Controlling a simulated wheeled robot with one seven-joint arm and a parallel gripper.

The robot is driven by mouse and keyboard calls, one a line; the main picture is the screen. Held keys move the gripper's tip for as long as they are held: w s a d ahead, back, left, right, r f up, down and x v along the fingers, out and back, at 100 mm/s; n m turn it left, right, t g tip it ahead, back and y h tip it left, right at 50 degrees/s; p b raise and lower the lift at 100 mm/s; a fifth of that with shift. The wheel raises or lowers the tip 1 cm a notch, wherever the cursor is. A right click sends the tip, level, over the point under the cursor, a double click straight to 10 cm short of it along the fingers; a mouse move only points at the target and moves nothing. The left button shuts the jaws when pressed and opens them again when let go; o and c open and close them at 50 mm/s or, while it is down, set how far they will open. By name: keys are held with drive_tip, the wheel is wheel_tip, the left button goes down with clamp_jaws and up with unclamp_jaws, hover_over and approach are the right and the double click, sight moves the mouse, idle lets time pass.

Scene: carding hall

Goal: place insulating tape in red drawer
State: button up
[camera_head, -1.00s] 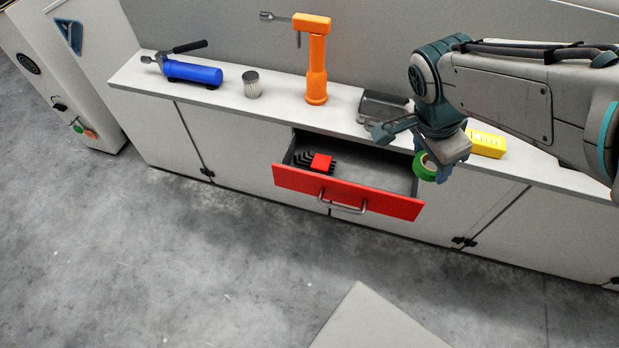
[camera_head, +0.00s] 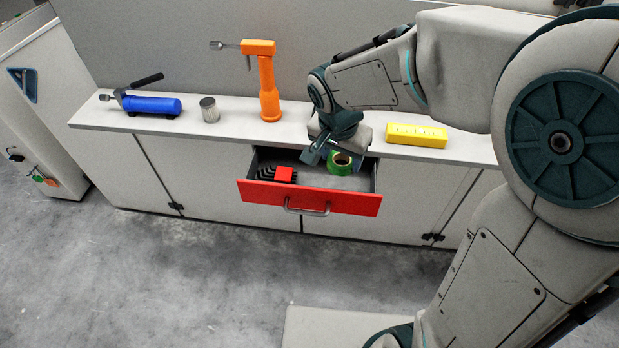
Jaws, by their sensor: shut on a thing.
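The green insulating tape roll (camera_head: 343,163) is held at my gripper (camera_head: 335,155), over the right part of the open red drawer. I cannot tell whether the roll touches the drawer floor. My gripper is shut on the tape. The drawer with its red front (camera_head: 309,198) is pulled out of the white cabinet. A red holder with black hex keys (camera_head: 284,174) lies in the left part of the drawer. My wrist hides the back of the drawer.
On the counter (camera_head: 225,133) stand a blue cylinder tool (camera_head: 152,104), a ribbed metal cup (camera_head: 209,109), an orange tool (camera_head: 269,90) and a yellow block (camera_head: 416,135). A grey item behind my wrist is mostly hidden. The drawer's middle is free.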

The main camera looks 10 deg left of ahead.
drive_tip(key=w+d+f+n, duration=0.1)
drive_tip(key=w+d+f, duration=0.1)
drive_tip(key=d, duration=0.4)
drive_tip(key=w+d+f+n, duration=0.1)
drive_tip(key=w+d, duration=0.1)
drive_tip(key=d, duration=0.4)
drive_tip(key=b, duration=0.1)
hover_over(341, 185)
drive_tip(key=s, duration=0.1)
drive_tip(key=f, duration=0.7)
drive_tip(key=shift+a+f, duration=0.2)
drive_tip(key=shift+f, duration=2)
drive_tip(key=shift+f+b, duration=0.1)
drive_tip(key=shift+b, duration=0.3)
drive_tip(key=o, duration=1)
